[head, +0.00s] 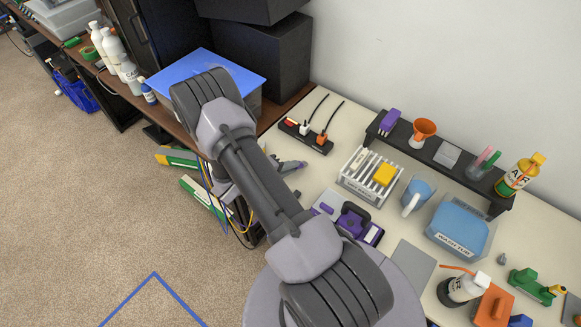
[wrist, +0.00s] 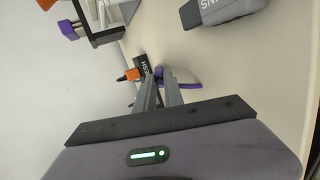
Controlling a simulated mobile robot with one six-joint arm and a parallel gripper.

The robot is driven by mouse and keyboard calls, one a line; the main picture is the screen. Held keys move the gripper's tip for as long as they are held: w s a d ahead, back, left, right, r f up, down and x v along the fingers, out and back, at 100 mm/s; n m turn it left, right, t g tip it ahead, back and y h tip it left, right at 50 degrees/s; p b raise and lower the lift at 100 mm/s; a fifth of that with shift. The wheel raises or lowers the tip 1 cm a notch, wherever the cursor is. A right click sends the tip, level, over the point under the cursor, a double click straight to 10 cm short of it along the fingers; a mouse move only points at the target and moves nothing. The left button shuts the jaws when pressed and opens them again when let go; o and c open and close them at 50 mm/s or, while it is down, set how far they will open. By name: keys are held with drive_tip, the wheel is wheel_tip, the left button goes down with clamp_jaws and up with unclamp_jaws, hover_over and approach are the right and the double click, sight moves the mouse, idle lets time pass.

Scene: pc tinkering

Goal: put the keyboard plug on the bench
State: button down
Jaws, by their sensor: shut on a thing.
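My gripper (wrist: 162,78) is shut, with its two narrow grey fingers close together in the wrist view. A purple-and-white piece (wrist: 185,80) shows at the fingertips; it looks like the held thing, and I take it for the keyboard plug, though the fingers hide part of it. In the head view my gripper (head: 291,166) shows only as a grey and purplish tip beside my arm, over the left part of the pale bench (head: 330,155). My arm hides the rest of it. I cannot tell whether the held piece touches the bench.
A black power strip (head: 305,138) with white and orange plugs lies just behind my gripper. A white rack (head: 369,177), a blue jug (head: 417,192) and a blue tub (head: 461,230) stand to the right. A dark shelf (head: 440,158) runs along the wall.

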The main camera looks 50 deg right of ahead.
drive_tip(key=shift+f, duration=0.2)
drive_tip(key=c, duration=1.4)
unclamp_jaws()
drive_tip(key=shift+o, duration=0.2)
drive_tip(key=p+v, duration=0.3)
drive_tip(key=v, duration=1.4)
drive_tip(key=shift+a, duration=0.25)
